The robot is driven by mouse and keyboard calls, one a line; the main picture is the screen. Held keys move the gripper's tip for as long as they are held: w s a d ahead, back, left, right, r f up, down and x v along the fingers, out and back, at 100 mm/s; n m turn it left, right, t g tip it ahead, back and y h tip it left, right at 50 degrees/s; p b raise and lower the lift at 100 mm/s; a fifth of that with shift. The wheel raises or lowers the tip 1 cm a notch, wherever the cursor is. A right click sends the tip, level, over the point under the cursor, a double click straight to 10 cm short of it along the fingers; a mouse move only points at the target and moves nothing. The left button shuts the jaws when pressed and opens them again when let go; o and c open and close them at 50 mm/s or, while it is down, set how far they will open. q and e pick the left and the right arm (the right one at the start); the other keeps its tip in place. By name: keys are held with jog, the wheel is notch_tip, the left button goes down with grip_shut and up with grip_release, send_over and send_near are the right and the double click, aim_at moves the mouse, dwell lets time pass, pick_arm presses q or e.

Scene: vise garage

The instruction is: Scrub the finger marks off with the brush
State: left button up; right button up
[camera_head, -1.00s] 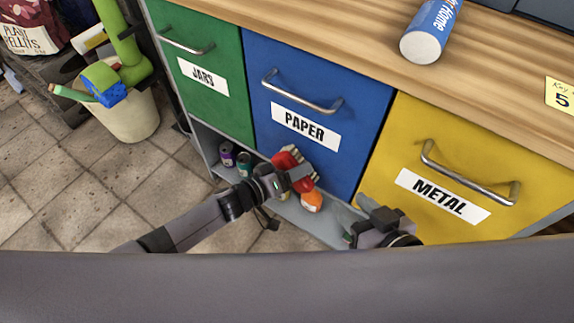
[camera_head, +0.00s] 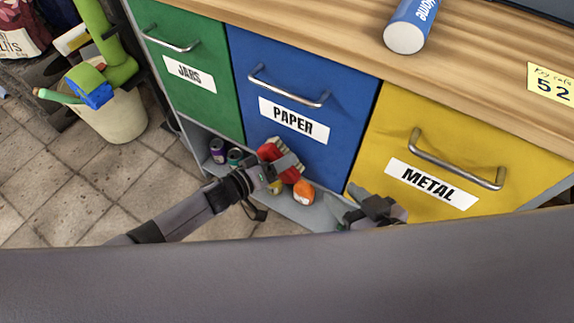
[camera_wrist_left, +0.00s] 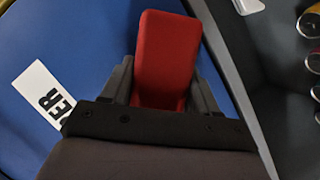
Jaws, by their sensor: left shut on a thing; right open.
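The brush (camera_head: 268,151) has a red body, with pale bristles towards the blue drawer front. My left gripper (camera_head: 285,166) is shut on it, in front of the lower part of the drawer marked PAPER (camera_head: 322,153). In the left wrist view the red brush body (camera_wrist_left: 168,50) stands between both fingers (camera_wrist_left: 162,90), beside the blue panel (camera_wrist_left: 75,45). I cannot tell whether the bristles touch the panel. No finger marks can be made out. My right gripper (camera_head: 352,210) is open and empty, low before the yellow METAL drawer (camera_head: 400,130).
The green JARS drawer (camera_head: 190,105) is at the left. Cans (camera_head: 217,150) and an orange item (camera_head: 303,192) stand on the low shelf below. A cream bin (camera_head: 110,122) is on the floor at left. A blue-labelled roll (camera_head: 410,28) lies on the wooden top (camera_head: 300,30).

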pick_arm(q)
jog(key=shift+w+a, duration=0.15)
jog(key=shift+a, duration=0.1)
jog(key=shift+s+a+r+p, duration=0.15)
jog(key=shift+s+a+p, duration=0.15)
jog(key=shift+s+p, duration=0.2)
jog(key=shift+s+a+p, duration=0.75)
jog(key=shift+s, duration=0.25)
jog(key=shift+s+a+p, duration=0.7)
jog(key=shift+s, duration=0.25)
